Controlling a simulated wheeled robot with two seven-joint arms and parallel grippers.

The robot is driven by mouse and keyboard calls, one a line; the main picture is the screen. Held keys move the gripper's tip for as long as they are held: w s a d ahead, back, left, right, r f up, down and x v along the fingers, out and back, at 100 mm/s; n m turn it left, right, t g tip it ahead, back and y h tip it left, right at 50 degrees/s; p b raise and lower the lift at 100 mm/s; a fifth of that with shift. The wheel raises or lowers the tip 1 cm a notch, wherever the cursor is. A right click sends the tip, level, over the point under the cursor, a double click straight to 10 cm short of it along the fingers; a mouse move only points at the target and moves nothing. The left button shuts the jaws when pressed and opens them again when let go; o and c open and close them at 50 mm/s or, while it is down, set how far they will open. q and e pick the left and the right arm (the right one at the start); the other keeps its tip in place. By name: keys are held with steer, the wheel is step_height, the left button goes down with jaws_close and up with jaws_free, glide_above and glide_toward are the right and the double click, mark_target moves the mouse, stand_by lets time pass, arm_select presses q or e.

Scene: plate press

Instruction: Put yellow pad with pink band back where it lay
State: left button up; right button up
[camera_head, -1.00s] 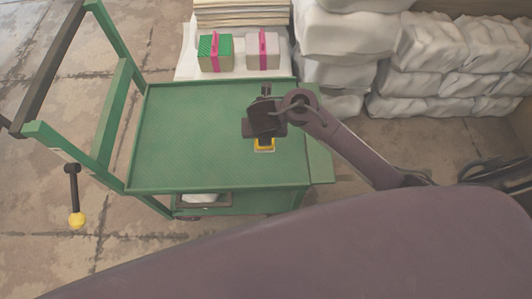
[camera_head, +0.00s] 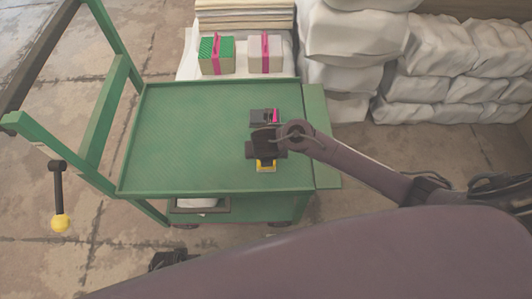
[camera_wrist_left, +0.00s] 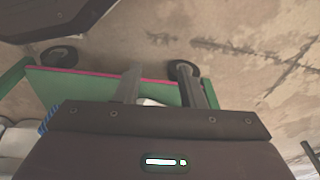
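A yellow pad (camera_head: 266,168) shows just below my right gripper (camera_head: 265,152) in the head view, near the front right of the green cart top (camera_head: 190,140). The gripper covers most of the pad; its pink band is not visible. The gripper appears shut on it; whether the pad touches the cart top is unclear. A dark pad with a pink band (camera_head: 265,116) lies just behind the gripper. My left gripper (camera_wrist_left: 158,75) is away from the pads; its two fingers are apart in the left wrist view, a whitish thing showing between them.
White sacks (camera_head: 440,60) are stacked at the back right. The left half of the cart top is clear. A yellow-knobbed lever (camera_head: 60,222) hangs left.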

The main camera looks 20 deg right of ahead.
steer(key=shift+f, duration=0.15)
steer(key=o, duration=1)
steer(key=shift+c, duration=0.2)
arm_select(q)
steer(key=shift+d+r, duration=0.1)
steer(key=shift+r, duration=0.1)
arm_select(e)
steer(key=shift+r, duration=0.25)
steer(key=p+v, duration=0.2)
steer(key=v, duration=0.2)
steer(key=shift+s+a+r+p, duration=0.1)
steer(key=shift+r+p, duration=0.15)
steer(key=shift+p, duration=0.05)
arm_select(q)
steer(key=s+a+f+p, duration=0.3)
steer(key=s+f, duration=0.4)
steer(key=s, duration=0.4)
steer(key=shift+s+a+p, duration=0.2)
steer(key=shift+s+p, duration=0.2)
steer(key=shift+p, duration=0.05)
arm_select(e)
steer(key=v, duration=0.7)
